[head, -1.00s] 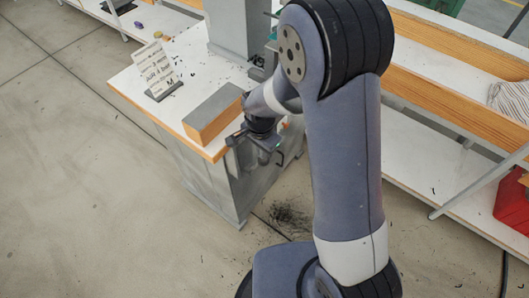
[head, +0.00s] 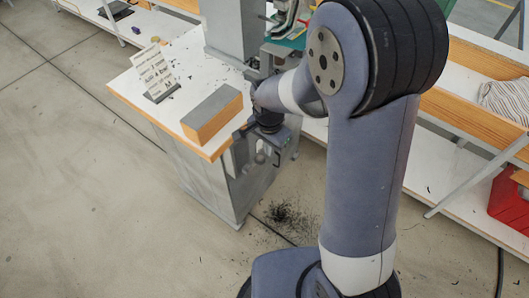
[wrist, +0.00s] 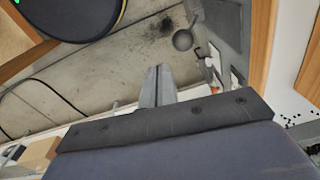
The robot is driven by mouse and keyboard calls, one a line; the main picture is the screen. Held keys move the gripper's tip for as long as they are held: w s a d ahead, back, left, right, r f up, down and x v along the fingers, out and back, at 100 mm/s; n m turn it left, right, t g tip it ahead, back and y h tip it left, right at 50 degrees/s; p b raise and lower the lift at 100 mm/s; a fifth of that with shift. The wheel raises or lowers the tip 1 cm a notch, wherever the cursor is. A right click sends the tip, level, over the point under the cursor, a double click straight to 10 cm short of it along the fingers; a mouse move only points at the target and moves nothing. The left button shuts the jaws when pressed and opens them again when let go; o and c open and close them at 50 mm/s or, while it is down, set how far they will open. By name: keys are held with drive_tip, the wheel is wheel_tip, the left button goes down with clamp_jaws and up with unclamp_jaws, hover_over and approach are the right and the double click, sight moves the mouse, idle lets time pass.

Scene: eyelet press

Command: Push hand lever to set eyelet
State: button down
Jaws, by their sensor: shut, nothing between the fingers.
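The hand lever's dark round knob (wrist: 182,40) hangs on a thin grey rod in the wrist view. My gripper (wrist: 158,70) has its two fingers together, with nothing between them. The fingertips lie just below and left of the knob in that view, with a small gap in the picture; I cannot tell the depth between them. In the head view my gripper (head: 262,152) is at the front right corner of the press table, and a grey ball shape shows close to it. The press (head: 290,25) stands behind my arm, which hides much of it. The eyelet cannot be seen.
The white table (head: 190,62) holds a grey block with wooden sides (head: 212,112) and a printed sign (head: 157,75). Wooden-edged shelves (head: 450,100) and a red bin (head: 508,205) stand at the right. Dark scraps litter the floor. The floor at left is clear.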

wheel_tip(320, 180, up, 6)
drive_tip(key=s+d, duration=0.1)
drive_tip(key=shift+s, duration=0.15)
idle(2.5)
